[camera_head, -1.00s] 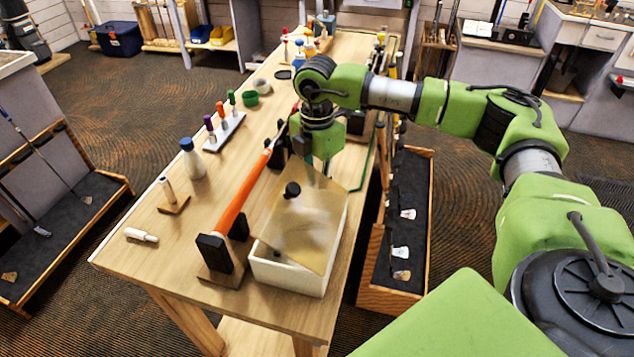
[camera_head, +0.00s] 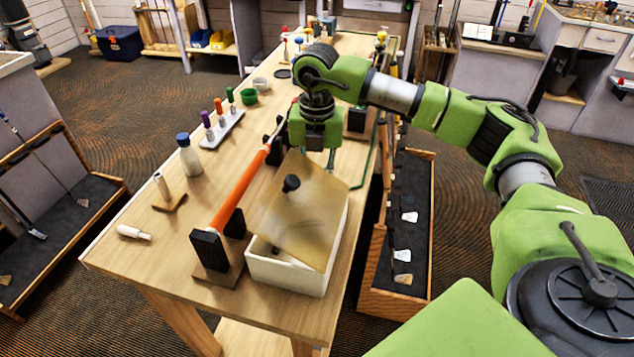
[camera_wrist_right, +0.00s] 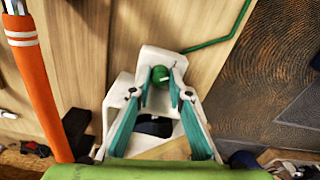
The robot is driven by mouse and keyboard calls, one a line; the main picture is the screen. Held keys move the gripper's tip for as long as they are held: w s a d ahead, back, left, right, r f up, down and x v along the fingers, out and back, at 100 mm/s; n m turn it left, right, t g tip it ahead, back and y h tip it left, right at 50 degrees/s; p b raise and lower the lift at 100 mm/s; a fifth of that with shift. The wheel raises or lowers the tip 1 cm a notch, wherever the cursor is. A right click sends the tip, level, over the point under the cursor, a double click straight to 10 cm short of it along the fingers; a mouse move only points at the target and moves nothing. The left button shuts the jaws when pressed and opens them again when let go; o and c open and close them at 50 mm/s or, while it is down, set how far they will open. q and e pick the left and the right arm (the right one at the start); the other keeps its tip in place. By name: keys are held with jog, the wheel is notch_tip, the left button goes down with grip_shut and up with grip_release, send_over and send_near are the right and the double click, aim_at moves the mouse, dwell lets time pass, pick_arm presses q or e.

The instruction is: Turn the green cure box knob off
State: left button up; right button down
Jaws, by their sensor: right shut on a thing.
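The white cure box (camera_head: 285,276) stands at the near right of the bench. A translucent tan lid (camera_head: 315,225) with a black knob (camera_head: 291,183) lies tilted on it. My right gripper (camera_head: 331,158) points down at the box's far side; its fingertips are partly hidden behind the lid in the head view. In the right wrist view the green knob (camera_wrist_right: 160,75) sits between the two teal fingers, at their tips, and the gripper is shut on it. The knob is hidden in the head view. My left gripper is not in view.
An orange-gripped club (camera_head: 240,188) lies in black clamps just left of the box. A club rack (camera_head: 402,235) is on the floor to the right.

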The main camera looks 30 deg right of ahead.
jog(key=shift+n+b, duration=0.3)
jog(key=shift+n, duration=0.8)
jog(key=c, duration=2.2)
grip_release()
jog(key=shift+o, duration=0.2)
notch_tip(320, 180, up, 12)
